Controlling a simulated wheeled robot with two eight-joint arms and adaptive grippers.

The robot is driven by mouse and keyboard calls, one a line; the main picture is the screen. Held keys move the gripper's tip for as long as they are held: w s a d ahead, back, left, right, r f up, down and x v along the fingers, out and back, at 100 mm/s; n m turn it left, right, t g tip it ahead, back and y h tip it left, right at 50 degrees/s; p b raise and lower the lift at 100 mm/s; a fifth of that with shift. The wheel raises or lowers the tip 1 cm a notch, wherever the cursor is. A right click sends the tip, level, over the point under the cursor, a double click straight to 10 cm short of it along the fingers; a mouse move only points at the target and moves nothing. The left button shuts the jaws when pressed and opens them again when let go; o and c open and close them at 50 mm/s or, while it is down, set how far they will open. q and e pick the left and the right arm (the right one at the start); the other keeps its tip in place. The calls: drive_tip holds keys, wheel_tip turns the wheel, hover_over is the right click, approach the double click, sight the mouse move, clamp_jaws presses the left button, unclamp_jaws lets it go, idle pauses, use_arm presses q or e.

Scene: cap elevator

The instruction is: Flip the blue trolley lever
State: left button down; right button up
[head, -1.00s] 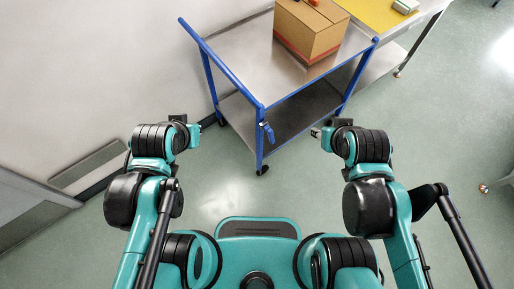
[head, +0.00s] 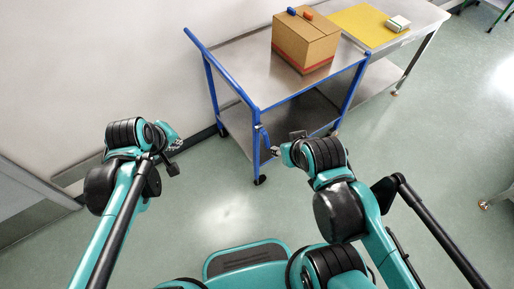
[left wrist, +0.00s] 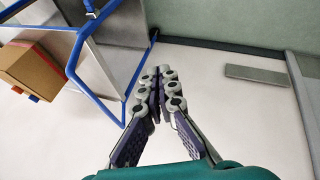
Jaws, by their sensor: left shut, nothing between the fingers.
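The blue trolley (head: 222,72) stands ahead of me, with its push handle at the left. The blue lever (head: 264,137) hangs on its near corner post, above a caster. My right gripper (head: 274,150) is right beside the lever, its fingertips pointing left at it. I cannot tell whether they touch, or whether the jaws are open. My left gripper (head: 177,145) is shut and empty, off to the left of the trolley. In the left wrist view its fingers (left wrist: 159,82) meet in front of the pale wall, with the trolley frame (left wrist: 72,62) at the upper left.
A cardboard box (head: 304,45) with a blue and an orange item on top sits on the trolley. Behind it is a steel table (head: 398,48) with a yellow mat (head: 362,24) and a small white item. The wall is close on the left; the floor at right is open.

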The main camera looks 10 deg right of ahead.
sight(264, 137)
use_arm(q)
drive_tip(key=w+d+f+n+g+h+b, duration=0.1)
drive_tip(key=w+d+f+n, duration=0.45)
drive_tip(key=w+d, duration=0.2)
drive_tip(key=w+d+f+n+g+b, duration=0.1)
drive_tip(key=w+d+f+n, duration=0.1)
drive_tip(key=d+f, duration=0.3)
drive_tip(key=w+d+f+n+g+h+b, duration=0.1)
drive_tip(key=d+f+n, duration=0.3)
drive_tip(key=f, duration=0.7)
drive_tip(key=w+d+f+n+g+h+b, duration=0.1)
drive_tip(key=w+d+f+n, duration=0.3)
drive_tip(key=f, duration=0.4)
drive_tip(key=shift+d+f, duration=0.4)
drive_tip(key=shift+d, duration=0.45)
drive_tip(key=w+d+f+b, duration=0.2)
drive_tip(key=d+f+b, duration=0.3)
drive_tip(key=d+f, duration=0.2)
drive_tip(key=shift+w+d+f+b, duration=0.25)
drive_tip(key=shift+w+f+b, duration=0.1)
drive_tip(key=shift+f, duration=0.35)
